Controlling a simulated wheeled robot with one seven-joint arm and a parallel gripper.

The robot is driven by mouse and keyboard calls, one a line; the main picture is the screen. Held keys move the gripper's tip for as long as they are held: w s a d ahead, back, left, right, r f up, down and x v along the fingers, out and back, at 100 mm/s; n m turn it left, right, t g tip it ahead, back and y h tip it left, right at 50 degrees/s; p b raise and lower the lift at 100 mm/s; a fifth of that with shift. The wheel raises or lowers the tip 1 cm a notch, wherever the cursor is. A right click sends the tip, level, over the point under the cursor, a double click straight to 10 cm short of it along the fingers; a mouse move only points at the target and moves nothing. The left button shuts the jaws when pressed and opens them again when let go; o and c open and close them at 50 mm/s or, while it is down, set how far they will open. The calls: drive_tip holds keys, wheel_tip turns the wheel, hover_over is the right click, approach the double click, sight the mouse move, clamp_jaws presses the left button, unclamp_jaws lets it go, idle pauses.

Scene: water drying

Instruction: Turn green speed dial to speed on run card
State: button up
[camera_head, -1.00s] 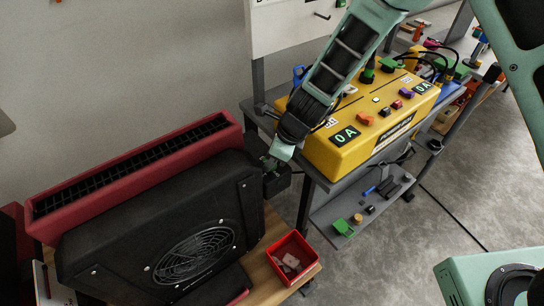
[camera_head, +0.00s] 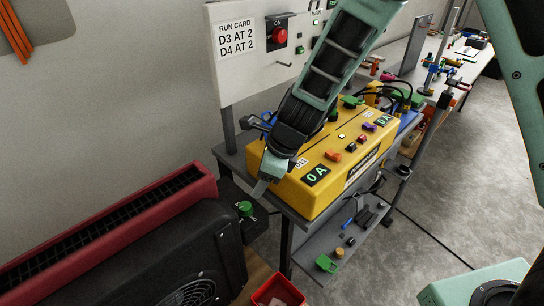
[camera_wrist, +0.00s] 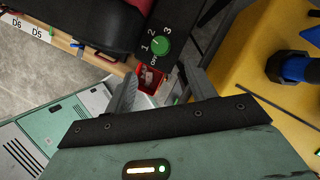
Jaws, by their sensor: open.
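The green speed dial (camera_head: 245,208) sits on a black box at the end of the black blower, left of my gripper (camera_head: 263,185). In the wrist view the green dial (camera_wrist: 161,47) is ringed by the marks 1, 2 and 3 and a partly readable off mark. I cannot tell which mark it points to. My gripper (camera_wrist: 163,76) is open and empty, with the dial beyond its fingertips and apart from them. The run card (camera_head: 237,38) on the white panel reads D3 AT 2 and D4 AT 2.
A yellow power unit (camera_head: 312,200) with 0 A displays stands on a grey bench close to my gripper. A red bin (camera_head: 278,290) stands below the dial. Labels D6 and D5 (camera_wrist: 36,33) show on a wooden edge.

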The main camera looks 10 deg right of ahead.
drive_tip(key=v, duration=0.6)
drive_tip(key=shift+r+p, duration=0.25)
drive_tip(key=shift+p, duration=0.15)
drive_tip(key=shift+s+d, duration=0.1)
drive_tip(key=shift+d, duration=0.05)
